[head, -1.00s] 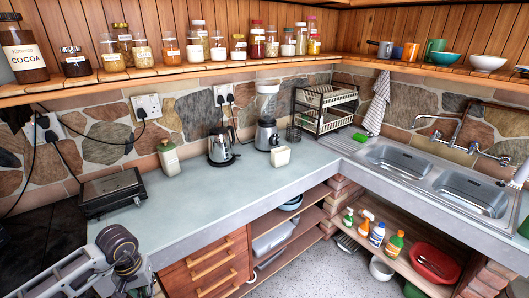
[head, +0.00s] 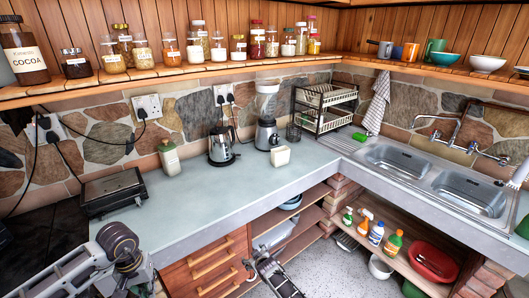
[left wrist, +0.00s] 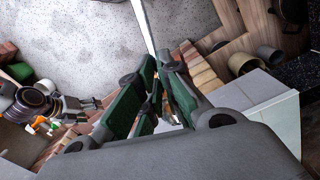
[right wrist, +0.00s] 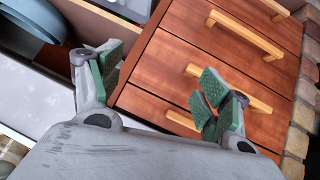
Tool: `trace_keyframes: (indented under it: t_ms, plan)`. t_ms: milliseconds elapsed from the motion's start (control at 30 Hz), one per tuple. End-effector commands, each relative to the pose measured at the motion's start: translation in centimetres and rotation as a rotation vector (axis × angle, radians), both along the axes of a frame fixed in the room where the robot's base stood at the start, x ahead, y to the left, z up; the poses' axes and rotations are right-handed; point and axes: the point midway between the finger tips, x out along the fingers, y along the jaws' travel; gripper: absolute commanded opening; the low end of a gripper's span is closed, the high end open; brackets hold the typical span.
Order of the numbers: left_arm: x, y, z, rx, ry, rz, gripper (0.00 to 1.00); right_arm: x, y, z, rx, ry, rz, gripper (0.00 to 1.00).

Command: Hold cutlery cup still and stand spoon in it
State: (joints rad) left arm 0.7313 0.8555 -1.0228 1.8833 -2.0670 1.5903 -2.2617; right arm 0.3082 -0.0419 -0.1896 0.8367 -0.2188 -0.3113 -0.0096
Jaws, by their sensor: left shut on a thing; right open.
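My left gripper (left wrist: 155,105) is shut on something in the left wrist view. The fingers mostly hide it, and I cannot tell what it is. A thin pale strip (left wrist: 150,30) runs up from near the fingertips; I cannot tell if it is the spoon or an edge behind. My right gripper (right wrist: 160,80) is open and empty before the drawers in the right wrist view. A dark upright mesh holder (head: 294,134), possibly the cutlery cup, stands left of the dish rack, apart from both grippers. I cannot make out a spoon for certain.
The counter (head: 205,185) is clear in front. The dish rack (head: 322,112) is beside the sink (head: 395,160). Drawers (head: 205,265) and open shelves lie below.

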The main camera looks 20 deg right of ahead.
Motion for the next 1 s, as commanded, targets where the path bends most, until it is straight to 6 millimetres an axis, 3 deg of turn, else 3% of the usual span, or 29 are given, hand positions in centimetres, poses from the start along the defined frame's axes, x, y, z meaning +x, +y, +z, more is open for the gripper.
trace_keyframes:
  t_ms: [200,500,800,1000]
  plan:
    - [0.1,0.0,0.4,-0.002,-0.002,0.001,0.0,3.5,0.3,5.0,-0.084,-0.047,0.034,0.77]
    - [0.2,0.0,0.9,-0.003,-0.006,0.003,0.0,7.3,-0.2,11.8,-0.283,-0.085,0.091,0.77]
    - [0.4,0.0,1.3,-0.002,-0.011,0.004,0.0,9.0,-2.2,17.2,-0.552,-0.065,0.142,0.77]
    - [0.6,0.1,1.5,0.0,-0.015,0.004,0.0,9.0,-4.0,19.5,-0.729,-0.018,0.169,0.77]
